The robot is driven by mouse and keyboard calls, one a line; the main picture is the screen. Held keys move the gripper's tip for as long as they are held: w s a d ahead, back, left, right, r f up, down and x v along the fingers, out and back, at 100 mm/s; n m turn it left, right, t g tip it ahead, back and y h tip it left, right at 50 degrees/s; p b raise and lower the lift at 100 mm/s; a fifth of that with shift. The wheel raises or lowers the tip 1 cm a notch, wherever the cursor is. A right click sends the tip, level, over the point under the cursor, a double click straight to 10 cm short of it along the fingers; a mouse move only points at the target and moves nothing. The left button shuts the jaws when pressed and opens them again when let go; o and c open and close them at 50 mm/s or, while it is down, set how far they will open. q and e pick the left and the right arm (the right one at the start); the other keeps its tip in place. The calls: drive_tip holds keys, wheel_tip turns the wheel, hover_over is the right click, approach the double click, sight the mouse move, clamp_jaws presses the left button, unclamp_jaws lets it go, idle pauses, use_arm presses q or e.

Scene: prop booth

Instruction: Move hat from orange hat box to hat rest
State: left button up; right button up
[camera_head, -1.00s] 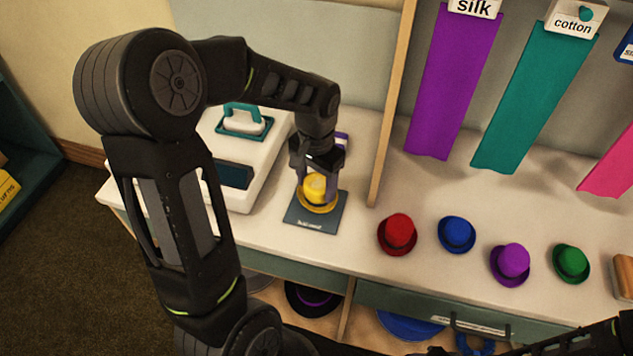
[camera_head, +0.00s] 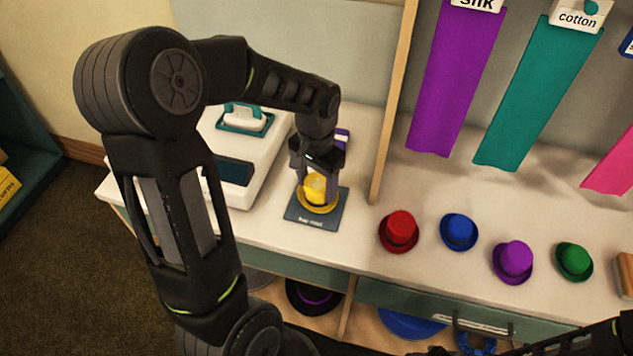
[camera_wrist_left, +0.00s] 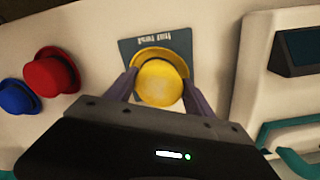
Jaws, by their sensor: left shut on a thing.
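The yellow hat (camera_head: 318,202) is on or just above the dark hat rest mat (camera_head: 311,222) on the white counter. My left gripper (camera_head: 317,190) reaches down over it and is shut on its crown. In the left wrist view the hat (camera_wrist_left: 161,83) sits between the two fingers (camera_wrist_left: 158,90), over the mat (camera_wrist_left: 140,45) with its printed label. I cannot tell if the brim touches the mat. No orange hat box shows. My right gripper is not in view; only a dark piece of arm shows at the bottom right.
A white machine (camera_head: 262,165) with a teal-handled part (camera_head: 243,117) stands left of the mat. A wooden divider (camera_head: 392,110) rises to the right. Red (camera_head: 399,230), blue (camera_head: 459,231), purple (camera_head: 513,261) and green (camera_head: 574,260) hats stand along the counter beyond it.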

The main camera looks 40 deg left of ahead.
use_arm(q)
drive_tip(key=shift+f+b, duration=0.3)
drive_tip(key=shift+f, duration=0.15)
idle(0.4)
drive_tip(key=shift+f+b, duration=0.35)
drive_tip(key=shift+f, duration=0.1)
drive_tip(key=o, duration=1.4)
wheel_tip(320, 180, up, 8)
drive_tip(key=shift+f, duration=0.1)
